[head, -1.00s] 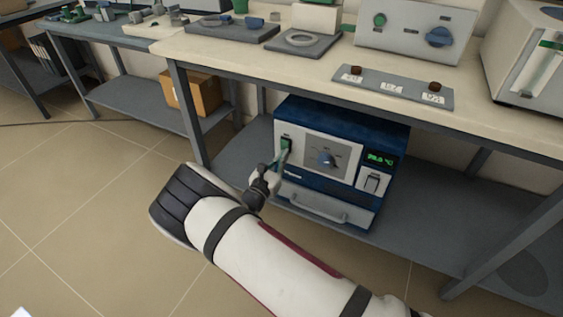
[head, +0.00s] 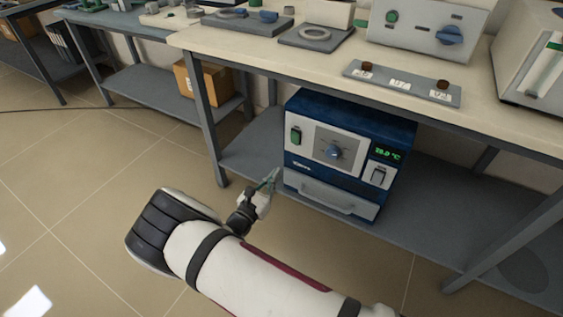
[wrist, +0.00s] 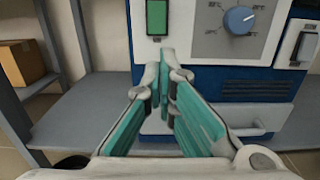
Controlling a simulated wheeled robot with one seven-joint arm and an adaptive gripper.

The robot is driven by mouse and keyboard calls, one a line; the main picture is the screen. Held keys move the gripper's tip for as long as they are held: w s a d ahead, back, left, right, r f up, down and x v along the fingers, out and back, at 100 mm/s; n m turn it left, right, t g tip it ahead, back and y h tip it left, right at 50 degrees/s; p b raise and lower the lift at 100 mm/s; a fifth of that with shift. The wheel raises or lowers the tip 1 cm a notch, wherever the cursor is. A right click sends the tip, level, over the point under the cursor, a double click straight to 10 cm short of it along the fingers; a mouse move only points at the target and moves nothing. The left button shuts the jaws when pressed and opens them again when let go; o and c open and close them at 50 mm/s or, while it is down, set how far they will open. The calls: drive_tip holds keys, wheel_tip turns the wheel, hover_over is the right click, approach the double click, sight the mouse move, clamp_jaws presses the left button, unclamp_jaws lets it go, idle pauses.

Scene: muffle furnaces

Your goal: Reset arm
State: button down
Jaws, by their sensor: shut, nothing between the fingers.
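My gripper (head: 272,179) is shut and empty, held out in front of the lower shelf, left of and apart from the blue muffle furnace (head: 407,133). In the wrist view my gripper's green-padded fingers (wrist: 163,85) meet in the middle, just below the furnace's green switch (wrist: 157,17). The furnace also has a blue dial (wrist: 239,20), a white switch at its right (head: 378,175), a lit green display (head: 384,154) and a closed lower front with a handle (head: 328,197).
The furnace stands on the grey lower shelf (head: 440,215) under a pale worktop (head: 310,62). A table leg (head: 205,120) rises behind and left of my gripper. A cardboard box (head: 212,84) sits farther left. The tiled floor (head: 90,200) at left is clear.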

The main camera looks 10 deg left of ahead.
drive_tip(key=shift+v, duration=0.9)
